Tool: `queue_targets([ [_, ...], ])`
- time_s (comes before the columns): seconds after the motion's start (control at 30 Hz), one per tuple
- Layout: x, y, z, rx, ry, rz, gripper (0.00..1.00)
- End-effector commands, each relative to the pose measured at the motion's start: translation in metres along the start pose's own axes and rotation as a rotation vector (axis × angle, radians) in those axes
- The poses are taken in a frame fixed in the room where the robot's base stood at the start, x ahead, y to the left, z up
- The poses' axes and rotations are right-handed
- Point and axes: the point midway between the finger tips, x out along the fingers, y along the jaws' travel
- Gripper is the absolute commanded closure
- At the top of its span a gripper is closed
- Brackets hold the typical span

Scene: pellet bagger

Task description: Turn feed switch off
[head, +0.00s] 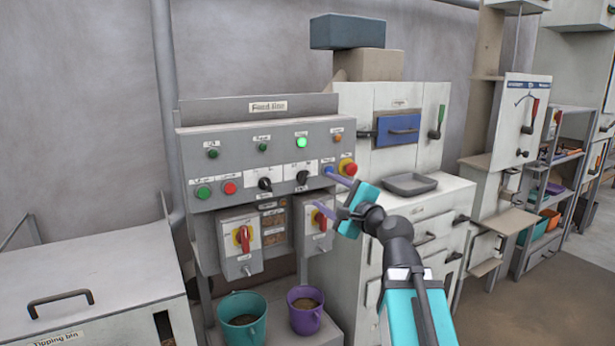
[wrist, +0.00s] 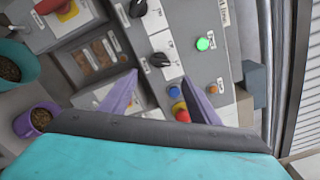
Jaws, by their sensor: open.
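A grey control panel (head: 225,172) labelled "Feed line" carries a left black selector switch (head: 265,184) and a right black selector switch (head: 302,177). The labels are too small to tell which is the feed switch. Below hang two boxes with red handles on yellow, the left one (head: 242,238) and the right one (head: 320,219). My gripper (head: 322,190) is open and empty, in front of the panel's lower right. In the wrist view, the right selector (wrist: 159,60) shows just beyond the gap between the purple fingertips (wrist: 159,79). I see no contact.
A blue button (head: 328,170) and a red stop button (head: 348,167) sit close to my upper finger. A green lamp (head: 302,142) is lit. Teal (head: 241,310) and purple (head: 304,318) buckets stand below. A grey tray (head: 410,184) lies on the right cabinet.

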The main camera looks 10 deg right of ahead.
Motion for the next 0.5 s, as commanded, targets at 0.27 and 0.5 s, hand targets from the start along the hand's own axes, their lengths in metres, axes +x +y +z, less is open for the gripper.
queue_targets([
  [0.27,0.006,-0.003,0.002,0.001,-0.001,0.000,0.44],
  [0.5,0.011,-0.003,0.002,0.001,0.000,0.000,0.44],
])
